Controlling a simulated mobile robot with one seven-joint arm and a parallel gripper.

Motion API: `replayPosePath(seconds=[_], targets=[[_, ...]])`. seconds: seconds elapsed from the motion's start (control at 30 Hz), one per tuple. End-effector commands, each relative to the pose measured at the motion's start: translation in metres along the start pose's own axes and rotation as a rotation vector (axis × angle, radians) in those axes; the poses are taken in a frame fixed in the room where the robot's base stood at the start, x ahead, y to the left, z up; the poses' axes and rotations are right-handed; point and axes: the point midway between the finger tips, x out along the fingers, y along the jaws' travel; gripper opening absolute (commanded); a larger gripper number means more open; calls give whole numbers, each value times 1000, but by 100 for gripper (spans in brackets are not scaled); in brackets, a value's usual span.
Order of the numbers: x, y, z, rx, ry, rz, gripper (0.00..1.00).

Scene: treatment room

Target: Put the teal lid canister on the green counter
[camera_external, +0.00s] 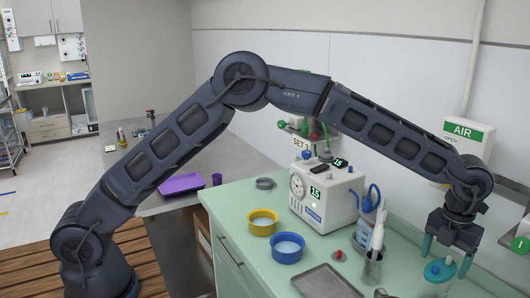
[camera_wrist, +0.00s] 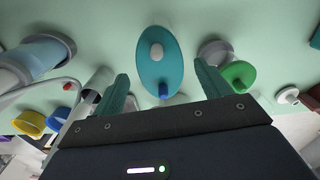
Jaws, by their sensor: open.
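The canister with a teal lid (camera_external: 438,271) is at the right of the external view, over the green counter (camera_external: 240,203). Its round lid has a pale knob and a small blue part; its body is mostly hidden. In the wrist view the teal lid (camera_wrist: 152,70) is at the upper middle, with the green surface around it. My gripper (camera_external: 447,256) is above it, pointing down, with teal fingers. In the wrist view my gripper (camera_wrist: 166,85) is open, its fingers spread on either side of the lid and nothing held. Whether the fingers touch the lid is unclear.
A white machine (camera_external: 322,194), a yellow bowl (camera_external: 262,222), a blue bowl (camera_external: 287,247) and a grey tray (camera_external: 326,283) stand on the counter. A green-lidded item (camera_wrist: 238,75) is close to the right finger.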

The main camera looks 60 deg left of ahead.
Motion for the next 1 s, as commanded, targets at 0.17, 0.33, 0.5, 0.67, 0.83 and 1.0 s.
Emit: replayPosePath(seconds=[0.17, 0.33, 0.5, 0.67, 0.83, 1.0], targets=[[-33, 0, 0, 0, 0, -1, 76], [-53, 0, 0, 0, 1, -1, 76], [-64, 2, -1, -11, -2, 1, 76], [-88, 23, -8, -107, -27, 7, 76], [-126, 67, -24, -307, -70, 14, 76], [-161, 115, -46, -533, -113, 11, 76]])
